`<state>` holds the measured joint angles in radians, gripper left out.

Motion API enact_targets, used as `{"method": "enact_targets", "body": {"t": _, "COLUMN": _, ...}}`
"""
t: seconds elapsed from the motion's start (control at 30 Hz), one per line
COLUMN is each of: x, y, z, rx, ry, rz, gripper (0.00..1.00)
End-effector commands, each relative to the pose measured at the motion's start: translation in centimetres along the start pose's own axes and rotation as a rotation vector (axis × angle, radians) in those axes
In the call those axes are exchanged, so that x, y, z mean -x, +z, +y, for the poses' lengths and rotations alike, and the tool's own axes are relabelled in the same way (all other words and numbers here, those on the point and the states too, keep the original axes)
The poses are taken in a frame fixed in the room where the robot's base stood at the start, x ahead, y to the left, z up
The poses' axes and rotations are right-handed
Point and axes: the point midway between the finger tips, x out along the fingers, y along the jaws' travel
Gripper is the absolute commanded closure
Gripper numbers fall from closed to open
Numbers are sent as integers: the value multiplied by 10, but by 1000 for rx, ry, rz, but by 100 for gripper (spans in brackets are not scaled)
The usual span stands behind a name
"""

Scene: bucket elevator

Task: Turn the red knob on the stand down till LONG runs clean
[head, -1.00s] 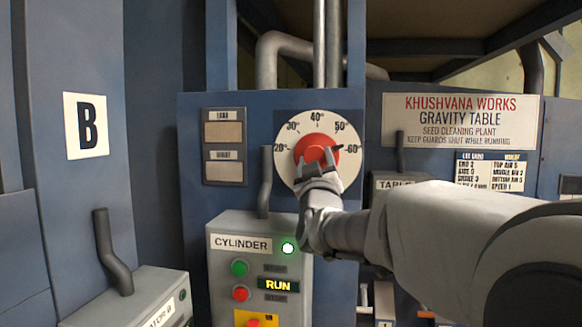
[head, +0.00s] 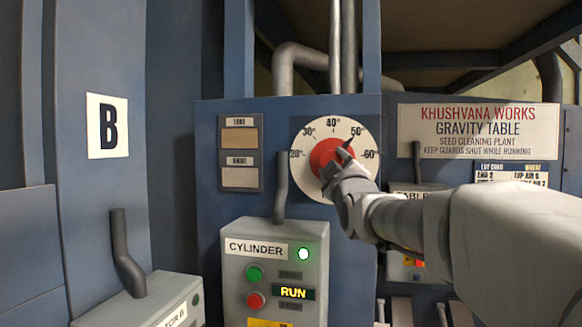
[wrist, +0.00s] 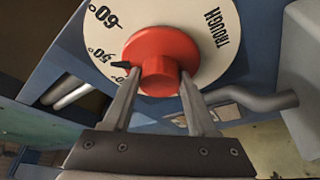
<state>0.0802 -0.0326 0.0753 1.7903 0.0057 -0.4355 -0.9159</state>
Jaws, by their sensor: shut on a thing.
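The red knob (head: 326,155) sits at the centre of a white dial (head: 305,178) marked in degrees, on the blue stand (head: 212,130). In the wrist view the knob (wrist: 160,62) stands between my two fingers, its black pointer close to the 50° mark. My gripper (head: 340,172) is shut on the knob and hides its lower right part in the head view. Left of the dial are two small windows, LONG (head: 239,138) and a lower one (head: 239,177) whose label looks like SHORT. The LONG window looks tan, the lower one paler.
The grey CYLINDER box (head: 235,268), with a lit green lamp (head: 303,254) and a lit RUN sign (head: 293,292), stands below the dial. A bent grey pipe (head: 281,190) rises beside the dial. The GRAVITY TABLE sign (head: 478,131) is at right.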

Motion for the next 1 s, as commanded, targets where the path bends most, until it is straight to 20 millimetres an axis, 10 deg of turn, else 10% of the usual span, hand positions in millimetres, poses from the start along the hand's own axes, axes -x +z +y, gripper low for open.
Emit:
{"method": "enact_targets", "body": {"t": 0.27, "x": 0, "y": 1, "z": 0, "rx": 0, "ry": -1, "rz": -2, "gripper": 97}}
{"method": "enact_targets", "body": {"t": 0.3, "x": 0, "y": 1, "z": 0, "rx": 0, "ry": -1, "rz": -2, "gripper": 40}}
{"method": "enact_targets", "body": {"t": 0.47, "x": 0, "y": 0, "z": 0, "rx": -1, "ry": -1, "rz": -1, "gripper": 12}}
{"method": "enact_targets", "body": {"t": 1.0, "x": 23, "y": 1, "z": -1, "rx": -1, "ry": 1, "rz": 1, "gripper": 12}}
